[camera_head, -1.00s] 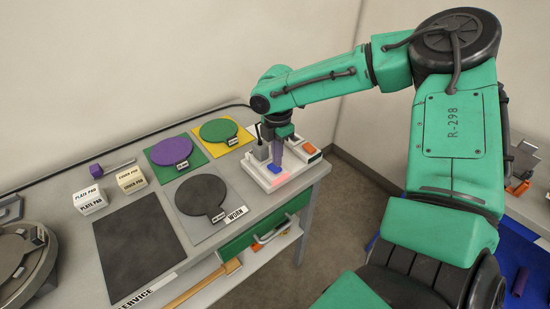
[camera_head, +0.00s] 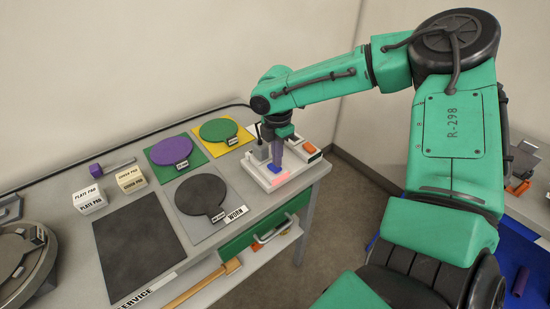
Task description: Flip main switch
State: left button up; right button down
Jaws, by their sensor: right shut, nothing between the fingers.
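A white switch box (camera_head: 262,178) sits at the right end of the grey bench. It carries a blue part (camera_head: 276,168), a glowing pink-red part (camera_head: 280,181), an orange-red part (camera_head: 309,149) and a grey block (camera_head: 262,151). Which of these is the main switch I cannot tell. My right gripper (camera_head: 277,160) points down over the box, shut and empty. Its tip is at or just above the blue part; contact cannot be made out. My left gripper is not in view.
Purple (camera_head: 170,150), green (camera_head: 217,129) and black (camera_head: 199,193) round paddles lie on mats left of the box. Labelled pad boxes (camera_head: 90,202) stand further left. A green drawer (camera_head: 240,238) is below the bench top. The dark service mat (camera_head: 135,245) is bare.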

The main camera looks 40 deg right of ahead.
jog(key=shift+s+f+b, duration=0.1)
jog(key=shift+f+b, duration=0.35)
jog(key=shift+f, duration=0.45)
notch_tip(320, 180, up, 7)
jog(key=p, duration=0.7)
jog(key=shift+r, duration=0.1)
dwell(0.3)
